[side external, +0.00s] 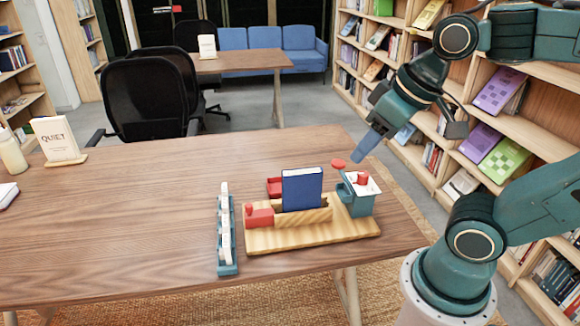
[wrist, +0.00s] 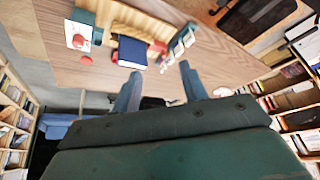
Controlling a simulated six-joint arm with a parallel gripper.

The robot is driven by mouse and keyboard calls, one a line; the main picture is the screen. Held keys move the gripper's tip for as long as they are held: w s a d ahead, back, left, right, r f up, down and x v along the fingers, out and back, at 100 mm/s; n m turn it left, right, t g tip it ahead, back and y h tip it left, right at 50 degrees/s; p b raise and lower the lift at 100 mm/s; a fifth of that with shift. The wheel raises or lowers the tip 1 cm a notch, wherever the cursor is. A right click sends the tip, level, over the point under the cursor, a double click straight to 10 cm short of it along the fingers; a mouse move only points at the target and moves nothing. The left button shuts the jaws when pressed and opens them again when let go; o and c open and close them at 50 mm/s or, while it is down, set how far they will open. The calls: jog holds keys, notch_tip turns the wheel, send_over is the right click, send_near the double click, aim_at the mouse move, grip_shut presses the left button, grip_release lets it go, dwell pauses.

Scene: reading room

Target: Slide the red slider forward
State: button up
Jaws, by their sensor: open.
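A wooden board (side external: 330,236) on the desk carries several red parts, and no label shows which is the slider. A red block (side external: 260,217) sits at its front left, and a red piece (side external: 274,187) sits behind it beside an upright blue book (side external: 302,190). A teal box (side external: 357,205) at the board's right end has a white top with a red knob (side external: 363,179). A red disc (side external: 338,163) shows just behind the box. My gripper (side external: 359,158) is above and behind the box, apart from the red parts. In the wrist view its fingers (wrist: 160,88) are spread and empty.
A teal rack of white pieces (side external: 226,232) stands left of the board. A QUIET sign (side external: 58,140) is at the desk's far left. The desk (side external: 130,225) is clear between them. Bookshelves (side external: 530,105) stand close on the right.

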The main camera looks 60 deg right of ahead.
jog(key=w+m+g, duration=0.1)
jog(key=w+m, duration=0.1)
jog(key=w, duration=0.6)
jog(key=m+g, duration=0.4)
jog(key=m, duration=0.4)
send_over(249, 205)
notch_tip(249, 205, down, 16)
jog(key=shift+d+r, duration=0.15)
jog(key=shift+s, duration=0.1)
notch_tip(249, 205, down, 14)
jog(key=shift+r, duration=0.15)
